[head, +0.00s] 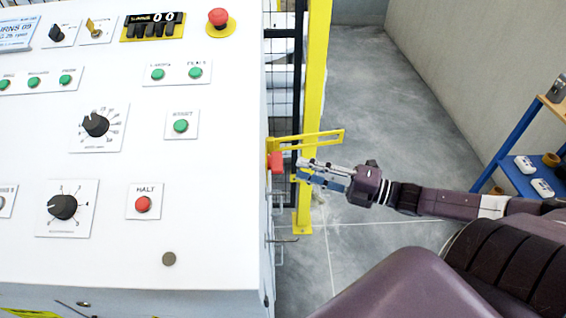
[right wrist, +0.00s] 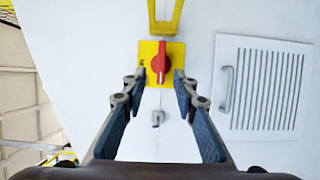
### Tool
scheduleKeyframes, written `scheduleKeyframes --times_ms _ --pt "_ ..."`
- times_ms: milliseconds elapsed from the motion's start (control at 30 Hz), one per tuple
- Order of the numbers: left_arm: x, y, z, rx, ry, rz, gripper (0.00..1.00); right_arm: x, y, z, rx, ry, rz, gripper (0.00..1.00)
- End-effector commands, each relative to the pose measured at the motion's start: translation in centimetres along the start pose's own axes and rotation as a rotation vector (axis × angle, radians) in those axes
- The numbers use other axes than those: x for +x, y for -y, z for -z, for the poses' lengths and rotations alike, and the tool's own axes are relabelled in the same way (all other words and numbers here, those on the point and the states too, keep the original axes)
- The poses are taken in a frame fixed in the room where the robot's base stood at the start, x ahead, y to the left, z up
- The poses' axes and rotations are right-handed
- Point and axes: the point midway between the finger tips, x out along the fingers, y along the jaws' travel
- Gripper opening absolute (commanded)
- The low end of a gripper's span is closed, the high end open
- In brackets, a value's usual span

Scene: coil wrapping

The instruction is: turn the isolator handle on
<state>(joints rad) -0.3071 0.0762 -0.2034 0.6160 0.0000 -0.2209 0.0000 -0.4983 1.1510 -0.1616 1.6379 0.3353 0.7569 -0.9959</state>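The isolator handle (right wrist: 161,62) is a red knob on a yellow plate (right wrist: 148,51), fixed to a white cabinet side in the right wrist view. The handle stands upright there. In the head view the red handle (head: 276,163) sticks out from the right side of the cabinet. My right gripper (head: 302,170) is beside it with its fingertips pointing at it. In the right wrist view my right gripper (right wrist: 157,80) is open, its two fingers apart on either side below the handle. No contact with the handle shows. My left gripper is not in view.
A yellow bracket (head: 318,139) projects from the cabinet just above the handle, near a yellow post (head: 314,100). A latch (right wrist: 157,117) sits below the handle, and a vented panel (right wrist: 265,88) with a grip is to the right. A blue shelf (head: 520,170) stands far right.

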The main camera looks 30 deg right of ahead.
Motion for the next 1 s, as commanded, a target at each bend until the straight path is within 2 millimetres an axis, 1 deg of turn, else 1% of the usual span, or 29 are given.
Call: scheduleKeyframes --times_ms 67,167,300,467,633,900,933,1000 --pt "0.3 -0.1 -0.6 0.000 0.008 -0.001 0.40 1.1 -0.1 -0.1 -0.002 0.000 -0.005 0.27" --pt "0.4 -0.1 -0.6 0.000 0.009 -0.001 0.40 2.4 -0.1 -0.1 -0.002 0.000 -0.005 0.27" --pt "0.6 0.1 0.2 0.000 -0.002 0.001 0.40 3.8 -0.1 -0.1 -0.002 0.000 -0.003 0.27" --pt "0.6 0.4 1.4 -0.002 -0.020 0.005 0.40 5.0 0.0 -0.1 0.000 0.001 -0.001 0.27" --pt "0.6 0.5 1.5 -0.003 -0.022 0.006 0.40 5.5 0.0 -0.1 0.001 0.001 0.001 0.27" --pt "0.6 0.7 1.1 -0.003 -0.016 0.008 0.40 5.6 0.1 0.0 0.001 0.001 0.002 0.27" --pt "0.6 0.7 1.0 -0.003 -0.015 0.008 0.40 5.6 0.1 -0.1 0.001 0.001 0.002 0.25" --pt "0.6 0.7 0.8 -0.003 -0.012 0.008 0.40 5.6 0.1 -0.1 0.001 0.001 0.001 0.17"
